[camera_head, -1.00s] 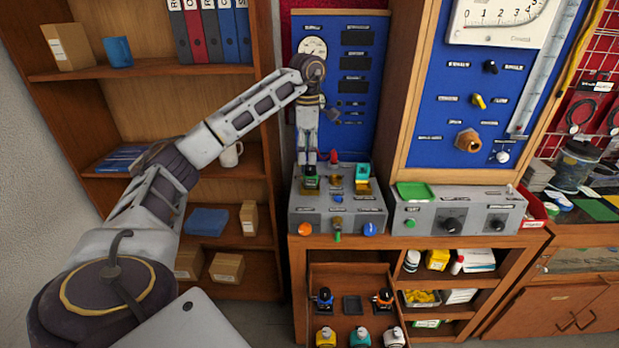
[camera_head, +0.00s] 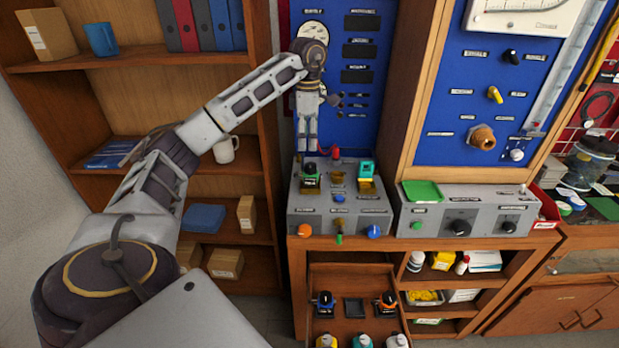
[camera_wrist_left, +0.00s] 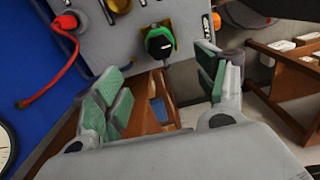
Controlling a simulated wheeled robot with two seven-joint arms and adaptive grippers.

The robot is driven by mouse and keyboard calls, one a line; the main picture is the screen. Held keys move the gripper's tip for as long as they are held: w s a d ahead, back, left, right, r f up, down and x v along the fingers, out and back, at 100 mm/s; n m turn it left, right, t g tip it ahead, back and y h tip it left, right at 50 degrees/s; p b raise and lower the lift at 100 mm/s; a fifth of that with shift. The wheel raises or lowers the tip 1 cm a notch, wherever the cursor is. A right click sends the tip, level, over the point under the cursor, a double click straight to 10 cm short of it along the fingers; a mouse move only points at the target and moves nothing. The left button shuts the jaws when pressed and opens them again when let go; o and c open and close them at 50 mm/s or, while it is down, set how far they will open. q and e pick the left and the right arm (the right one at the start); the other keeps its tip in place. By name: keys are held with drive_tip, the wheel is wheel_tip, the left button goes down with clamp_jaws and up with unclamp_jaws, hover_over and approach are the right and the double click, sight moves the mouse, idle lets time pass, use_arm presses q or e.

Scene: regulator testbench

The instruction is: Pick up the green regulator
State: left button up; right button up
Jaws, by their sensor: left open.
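The green regulator (camera_head: 310,181), with a black top and a green body, stands in the left slot on top of the grey test bench (camera_head: 340,222). In the left wrist view the regulator (camera_wrist_left: 159,42) shows as a black cap with a green ring. My left gripper (camera_head: 307,150) is just above and behind the regulator in the head view, apart from it. In the left wrist view my left gripper (camera_wrist_left: 158,84) is open and empty, with its green-padded fingers spread wide and the regulator beyond, between their lines. My right gripper is not in view.
A teal regulator (camera_head: 366,172) stands in the bench's right slot. A red connector (camera_head: 336,152) with a hose (camera_wrist_left: 50,80) is close to the gripper. An open drawer (camera_head: 354,285) below holds several regulators. A blue panel (camera_head: 365,110) rises behind.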

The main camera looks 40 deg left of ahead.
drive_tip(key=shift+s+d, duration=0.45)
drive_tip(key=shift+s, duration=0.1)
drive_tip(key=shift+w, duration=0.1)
